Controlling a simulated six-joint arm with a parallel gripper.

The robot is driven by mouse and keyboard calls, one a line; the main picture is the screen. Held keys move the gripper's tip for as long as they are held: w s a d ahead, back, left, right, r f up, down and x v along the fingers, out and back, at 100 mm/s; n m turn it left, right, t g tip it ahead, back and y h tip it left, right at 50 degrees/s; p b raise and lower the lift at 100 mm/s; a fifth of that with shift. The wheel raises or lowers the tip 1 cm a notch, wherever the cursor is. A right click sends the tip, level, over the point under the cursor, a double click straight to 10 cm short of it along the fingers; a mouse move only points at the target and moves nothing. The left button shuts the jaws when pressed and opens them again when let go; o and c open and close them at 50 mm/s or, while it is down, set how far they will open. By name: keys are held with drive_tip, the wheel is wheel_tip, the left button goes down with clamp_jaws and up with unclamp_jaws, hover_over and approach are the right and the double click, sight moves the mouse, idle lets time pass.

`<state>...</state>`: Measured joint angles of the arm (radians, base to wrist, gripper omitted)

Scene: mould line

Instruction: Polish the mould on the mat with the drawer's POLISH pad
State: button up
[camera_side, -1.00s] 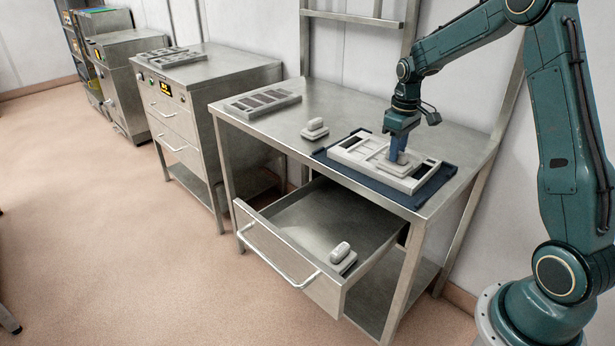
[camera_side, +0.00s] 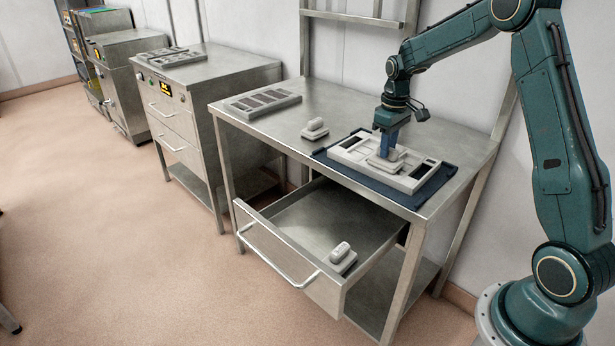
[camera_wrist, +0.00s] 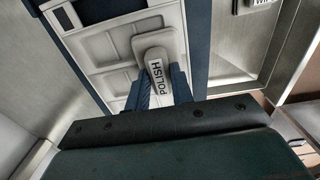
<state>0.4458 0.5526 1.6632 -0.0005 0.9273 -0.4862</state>
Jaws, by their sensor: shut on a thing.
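The mould (camera_side: 408,178) is a pale grey tray with several compartments, lying on the dark blue mat (camera_side: 428,198) on the bench. In the wrist view, the pad's handle (camera_wrist: 156,66) reads POLISH and sits between my fingers (camera_wrist: 165,88). The pad appears to rest on the mould, but its contact face is hidden. The mould also shows in the wrist view (camera_wrist: 100,48), with the mat (camera_wrist: 197,30) along its side. The drawer (camera_side: 300,235) is pulled open under the bench.
Another pad (camera_side: 342,256) lies in the drawer's near corner. A similar pad (camera_side: 315,128) stands on the bench left of the mat. A second mould with dark compartments (camera_side: 262,102) lies further left. The bench between them is clear. The open drawer juts out in front.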

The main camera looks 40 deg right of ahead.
drive_tip(key=shift+w, duration=0.2)
drive_tip(key=shift+w, duration=1.35)
drive_tip(key=shift+w+a+f, duration=0.1)
drive_tip(key=shift+w, duration=0.05)
drive_tip(key=shift+w, duration=1.35)
drive_tip(key=shift+w, duration=0.2)
drive_tip(key=shift+w+a, duration=0.1)
drive_tip(key=shift+w, duration=1.2)
drive_tip(key=shift+s, duration=0.1)
drive_tip(key=shift+s, duration=1.4)
